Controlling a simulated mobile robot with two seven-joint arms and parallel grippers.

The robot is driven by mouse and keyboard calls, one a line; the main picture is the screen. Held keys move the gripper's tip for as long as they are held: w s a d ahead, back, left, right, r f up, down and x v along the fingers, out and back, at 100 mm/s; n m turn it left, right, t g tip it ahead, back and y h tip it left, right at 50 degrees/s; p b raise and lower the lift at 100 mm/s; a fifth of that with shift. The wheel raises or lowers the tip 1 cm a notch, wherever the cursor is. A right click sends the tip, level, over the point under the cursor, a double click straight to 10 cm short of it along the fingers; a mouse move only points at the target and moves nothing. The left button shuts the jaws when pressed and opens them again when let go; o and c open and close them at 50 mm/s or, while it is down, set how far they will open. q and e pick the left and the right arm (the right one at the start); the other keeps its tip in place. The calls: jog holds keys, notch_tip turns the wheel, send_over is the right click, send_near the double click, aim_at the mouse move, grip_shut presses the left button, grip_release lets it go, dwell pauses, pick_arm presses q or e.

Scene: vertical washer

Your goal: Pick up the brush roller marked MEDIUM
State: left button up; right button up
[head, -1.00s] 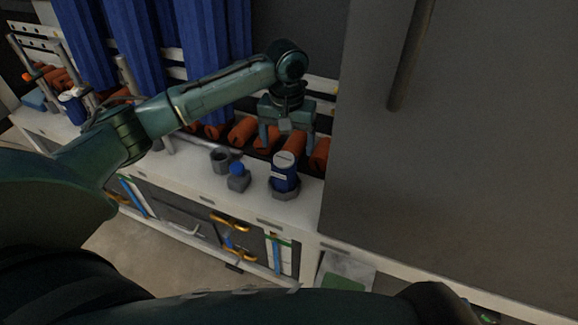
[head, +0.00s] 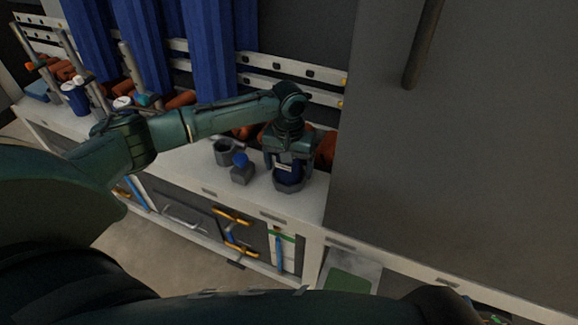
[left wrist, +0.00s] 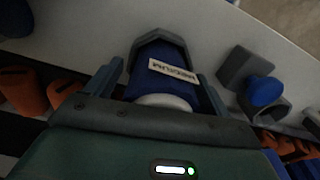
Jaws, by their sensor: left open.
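The blue brush roller with a pale label (left wrist: 172,70) stands in a grey hexagonal holder on the white counter. Its label seems to read MEDIUM, upside down in the left wrist view. The roller also shows in the head view (head: 287,174), partly covered by my gripper. My left gripper (head: 287,168) points down over it, open, with one finger on each side of the roller. In the left wrist view the fingers (left wrist: 158,82) flank the blue body; whether they touch it I cannot tell. My right gripper is not in view.
A blue-topped piece in a small grey holder (head: 240,169) and a grey cup (head: 226,152) stand just left. Orange cylinders (left wrist: 20,90) lie behind along the counter. A large dark panel (head: 450,150) rises at the right. Blue brushes (head: 208,45) hang behind.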

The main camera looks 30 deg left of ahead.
pick_arm(q)
jog(key=shift+c, duration=0.5)
jog(key=c, duration=1.1)
